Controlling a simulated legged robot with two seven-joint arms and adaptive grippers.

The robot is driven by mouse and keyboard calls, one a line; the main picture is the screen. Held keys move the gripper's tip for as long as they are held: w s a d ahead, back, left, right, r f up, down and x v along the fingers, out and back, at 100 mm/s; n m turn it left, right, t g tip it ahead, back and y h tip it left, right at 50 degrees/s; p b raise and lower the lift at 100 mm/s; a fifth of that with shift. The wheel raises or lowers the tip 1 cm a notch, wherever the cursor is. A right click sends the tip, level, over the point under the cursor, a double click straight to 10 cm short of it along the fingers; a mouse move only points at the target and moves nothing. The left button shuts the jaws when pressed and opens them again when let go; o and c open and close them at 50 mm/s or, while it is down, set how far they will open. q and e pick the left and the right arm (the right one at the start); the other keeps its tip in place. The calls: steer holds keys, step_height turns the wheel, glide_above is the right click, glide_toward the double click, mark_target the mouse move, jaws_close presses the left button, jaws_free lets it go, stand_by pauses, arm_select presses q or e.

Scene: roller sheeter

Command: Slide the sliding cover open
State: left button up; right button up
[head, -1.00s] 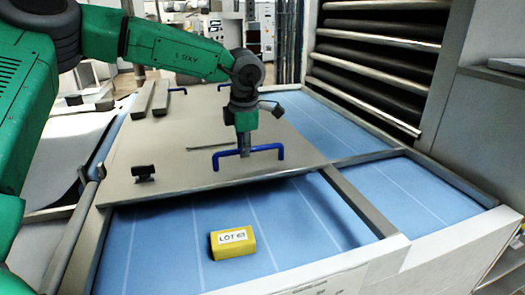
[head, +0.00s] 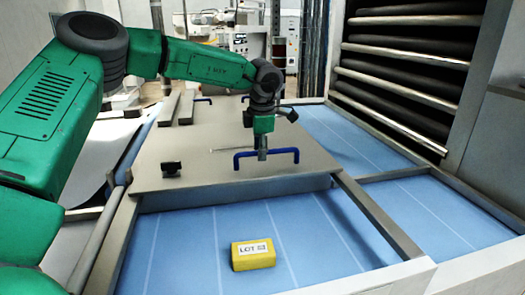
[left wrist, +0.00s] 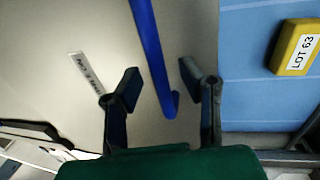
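The sliding cover (head: 210,160) is a flat beige panel lying over the blue bed. My left gripper (head: 263,153) points down at the blue handle. In the left wrist view, the left gripper (left wrist: 159,78) is open, with one finger on each side of the blue handle (left wrist: 150,45); neither finger clearly touches it. A printed label (left wrist: 86,72) lies on the cover. My right gripper is in neither view.
A yellow block labelled LOT 63 (head: 253,255) rests on the exposed blue bed (head: 180,235) in front of the cover. A metal rail (head: 375,215) runs along the bed's right. Dark rollers (head: 400,85) stand at the back right.

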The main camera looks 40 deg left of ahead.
arm_select(q)
steer(key=shift+w+r, duration=0.15)
steer(key=shift+r, duration=0.2)
step_height(320, 180, up, 11)
steer(key=s+d, duration=0.1)
steer(key=shift+s+d, duration=0.3)
steer(key=shift+s, duration=0.05)
steer(key=shift+f, duration=0.1)
